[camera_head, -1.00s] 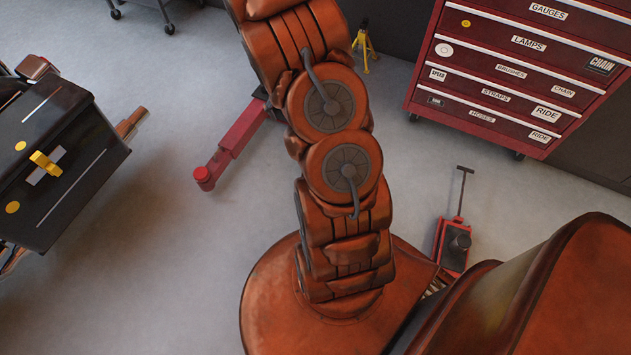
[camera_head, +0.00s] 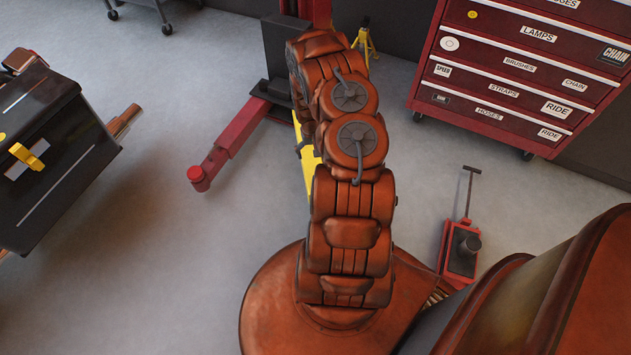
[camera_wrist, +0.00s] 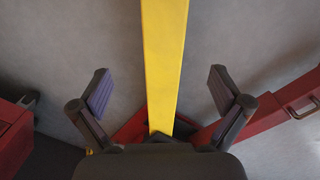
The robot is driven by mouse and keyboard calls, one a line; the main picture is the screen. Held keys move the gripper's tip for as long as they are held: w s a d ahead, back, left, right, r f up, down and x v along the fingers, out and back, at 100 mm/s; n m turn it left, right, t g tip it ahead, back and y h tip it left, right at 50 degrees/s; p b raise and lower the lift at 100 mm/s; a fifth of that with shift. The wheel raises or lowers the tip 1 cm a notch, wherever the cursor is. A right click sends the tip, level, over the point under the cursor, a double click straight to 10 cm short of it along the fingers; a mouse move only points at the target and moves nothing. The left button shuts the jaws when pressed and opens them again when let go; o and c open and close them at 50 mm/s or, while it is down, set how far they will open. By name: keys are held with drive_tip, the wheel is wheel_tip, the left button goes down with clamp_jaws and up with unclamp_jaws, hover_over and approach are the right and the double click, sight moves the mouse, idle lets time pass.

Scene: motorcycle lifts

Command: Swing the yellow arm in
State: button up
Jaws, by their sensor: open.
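The yellow arm (camera_wrist: 164,60) runs as a straight bar down the middle of the wrist view, between the two open fingers of my gripper (camera_wrist: 160,95). The fingers stand apart, with a gap on each side of the bar. In the head view a piece of the yellow arm (camera_head: 307,160) shows behind my arm, and the rest of it is hidden. My gripper is hidden behind my arm in the head view. A red lift leg (camera_head: 230,145) with a round end lies left of the yellow arm, near a red post with a black box (camera_head: 287,45).
A red drawer cabinet (camera_head: 520,70) stands at the back right. A red floor jack (camera_head: 461,245) with an upright handle is at the right. A black case with a yellow latch (camera_head: 50,150) is at the left. Grey floor lies clear between.

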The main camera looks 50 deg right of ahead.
drive_tip(key=shift+m+t, duration=0.3)
drive_tip(key=f, duration=0.3)
drive_tip(key=f+b, duration=0.1)
drive_tip(key=f, duration=0.5)
drive_tip(key=shift+s+a+f+b, duration=0.1)
drive_tip(key=shift+s+b, duration=0.2)
drive_tip(key=shift+s, duration=0.1)
drive_tip(key=shift+f+b, duration=1.05)
drive_tip(key=shift+f, duration=2.9)
drive_tip(key=shift+w, duration=0.1)
drive_tip(key=c, duration=1.4)
